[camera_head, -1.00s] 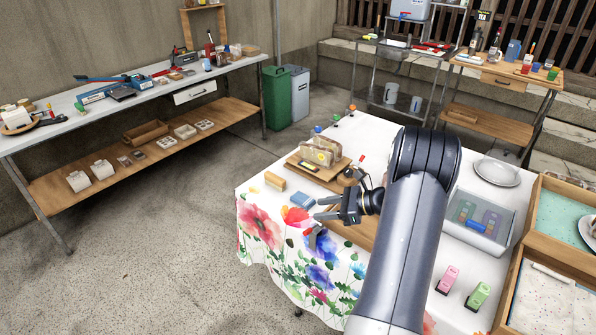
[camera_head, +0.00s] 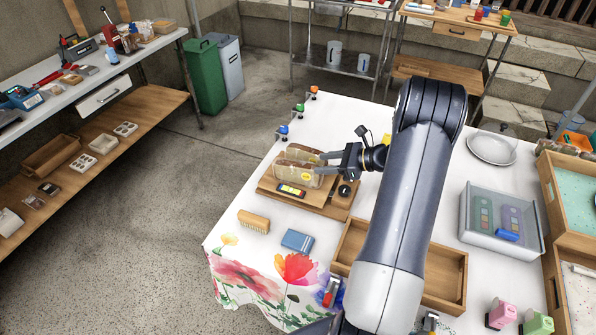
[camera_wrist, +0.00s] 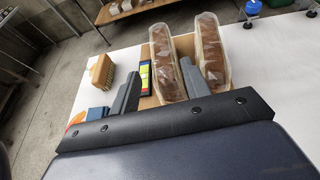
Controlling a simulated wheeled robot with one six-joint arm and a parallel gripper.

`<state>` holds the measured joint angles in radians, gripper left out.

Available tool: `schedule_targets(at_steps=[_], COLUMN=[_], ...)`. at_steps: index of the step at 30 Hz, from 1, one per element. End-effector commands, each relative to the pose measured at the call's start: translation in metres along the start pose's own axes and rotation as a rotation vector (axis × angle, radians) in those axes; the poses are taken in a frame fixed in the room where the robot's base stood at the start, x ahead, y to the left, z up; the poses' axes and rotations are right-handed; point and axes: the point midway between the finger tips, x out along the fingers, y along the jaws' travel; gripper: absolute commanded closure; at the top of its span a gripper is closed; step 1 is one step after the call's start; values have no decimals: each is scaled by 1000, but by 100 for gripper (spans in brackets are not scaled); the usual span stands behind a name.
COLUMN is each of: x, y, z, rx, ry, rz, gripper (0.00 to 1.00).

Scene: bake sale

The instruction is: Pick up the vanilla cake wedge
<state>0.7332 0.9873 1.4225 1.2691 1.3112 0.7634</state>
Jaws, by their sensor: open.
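Two wrapped cake wedges lie side by side on a wooden board (camera_head: 333,207). The nearer one (camera_head: 291,175) has a round yellow sticker; the farther one (camera_head: 300,155) is behind it. I cannot tell from the pictures which is vanilla. In the wrist view, a left wedge (camera_wrist: 163,66) and a right wedge (camera_wrist: 211,50) show brown tops in clear wrap. My gripper (camera_head: 322,164) is open at the right end of the wedges. In the wrist view its fingers (camera_wrist: 160,70) spread to either side of the left wedge's near end; contact is not clear.
A dark device with a coloured display (camera_head: 290,190) lies just before the wedges. A brush (camera_head: 254,220) and a blue box (camera_head: 297,241) lie nearer the front edge. An empty wooden tray (camera_head: 446,300) and a clear bin (camera_head: 502,240) stand to the right.

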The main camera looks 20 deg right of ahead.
Motion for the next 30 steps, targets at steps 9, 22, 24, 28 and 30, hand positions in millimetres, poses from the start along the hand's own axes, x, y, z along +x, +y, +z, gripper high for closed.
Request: schedule_targets(at_steps=[9, 22, 24, 28, 30], x=[26, 71, 71, 71, 71], y=[-1, -3, -3, -3, -3], z=[1, 0, 0, 0, 0], rx=[-1, -1, -1, -1, -1], ry=[0, 0, 0, 0, 0], rz=[1, -1, -1, -1, -1], gripper=[55, 55, 55, 62, 67])
